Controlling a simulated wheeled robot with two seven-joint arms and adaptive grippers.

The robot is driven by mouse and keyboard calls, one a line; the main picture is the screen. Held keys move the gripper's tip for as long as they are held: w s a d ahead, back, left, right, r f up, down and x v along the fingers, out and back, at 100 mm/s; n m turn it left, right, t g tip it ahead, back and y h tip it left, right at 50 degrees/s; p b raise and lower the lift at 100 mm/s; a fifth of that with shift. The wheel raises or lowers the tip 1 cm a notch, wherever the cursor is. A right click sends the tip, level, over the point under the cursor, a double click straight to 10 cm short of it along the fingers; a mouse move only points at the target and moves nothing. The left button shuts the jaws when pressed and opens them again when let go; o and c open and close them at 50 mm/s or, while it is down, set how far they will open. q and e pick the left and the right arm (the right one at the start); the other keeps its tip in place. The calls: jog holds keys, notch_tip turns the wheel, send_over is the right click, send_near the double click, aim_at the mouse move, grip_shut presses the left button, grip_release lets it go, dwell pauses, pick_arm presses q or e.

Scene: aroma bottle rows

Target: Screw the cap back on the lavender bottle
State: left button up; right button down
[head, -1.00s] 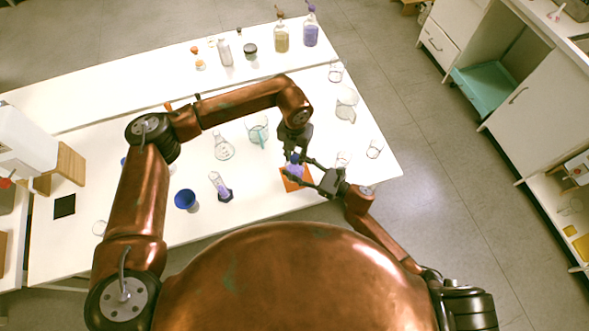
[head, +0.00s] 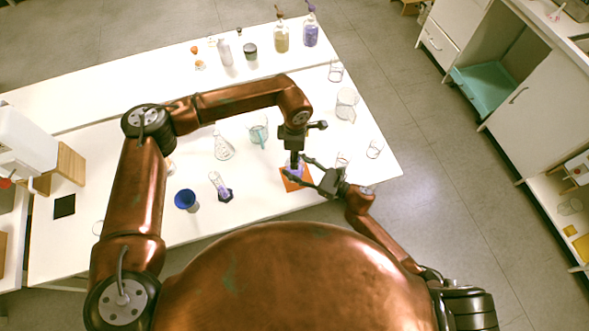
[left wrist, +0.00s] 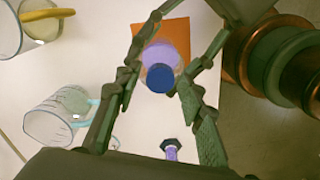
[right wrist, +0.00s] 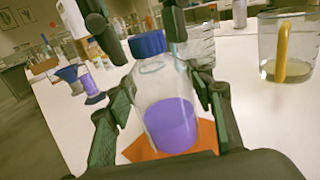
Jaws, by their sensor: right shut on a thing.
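The lavender bottle (right wrist: 168,122) is clear glass with purple liquid and stands upright over an orange mat (right wrist: 205,135). The blue cap (right wrist: 148,43) sits on top of its neck. How far it is threaded cannot be told. My right gripper (right wrist: 165,95) is shut on the bottle from the side, one finger on each side of the glass. My left gripper (head: 294,160) points down from above. Its fingers stand on either side of the cap, open, with a visible gap on one side. The cap also shows in the left wrist view (left wrist: 160,78).
A blue cup (head: 185,199) and a tilted purple vial in a dark holder (head: 225,195) are left of the mat. Bottles, including a violet one (head: 311,34), line the back.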

pick_arm(q)
jog(key=shift+o, duration=0.7)
notch_tip(320, 180, up, 12)
pick_arm(e)
jog(key=c, duration=0.9)
grip_release()
jog(key=shift+o, duration=0.2)
jog(key=shift+d, duration=0.1)
jog(key=v, duration=1.2)
jog(key=shift+r, duration=0.1)
